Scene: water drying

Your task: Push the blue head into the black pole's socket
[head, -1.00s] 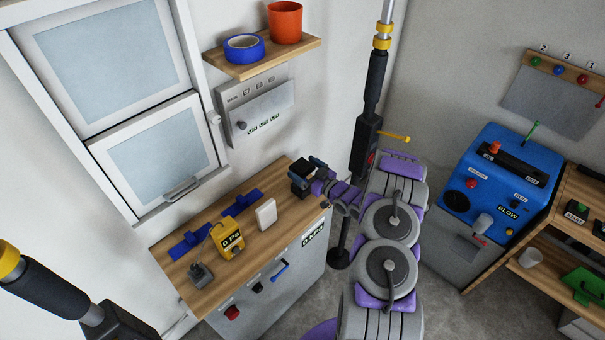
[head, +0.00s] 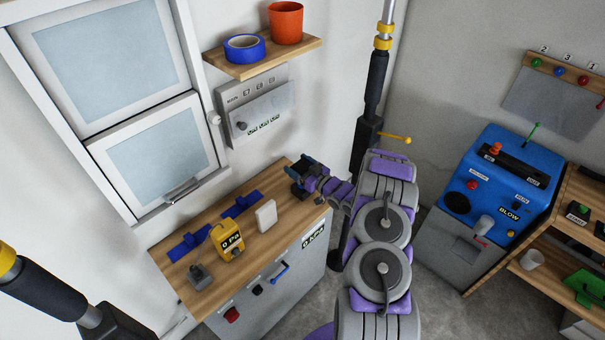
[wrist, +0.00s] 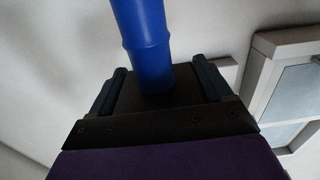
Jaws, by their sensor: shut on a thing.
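The blue head (wrist: 145,45) is a smooth blue cylinder in the wrist view, rising between my fingers with its far end out of frame. My gripper (wrist: 160,88) is shut on it. In the head view my gripper (head: 300,178) is over the far right end of the wooden bench, and the blue head is hard to make out there. A black pole (head: 375,80) with yellow bands stands behind my arm, apart from my gripper. Its lower part is partly hidden by my arm. Another black pole (head: 45,287) is at lower left. I cannot make out a socket on either.
The wooden bench (head: 180,272) holds a yellow gauge (head: 230,242), a white block (head: 266,216) and blue strips (head: 188,246). A wall shelf (head: 258,62) carries blue tape and an orange cup. A blue machine (head: 495,185) stands at right. Floor shows between bench and machine.

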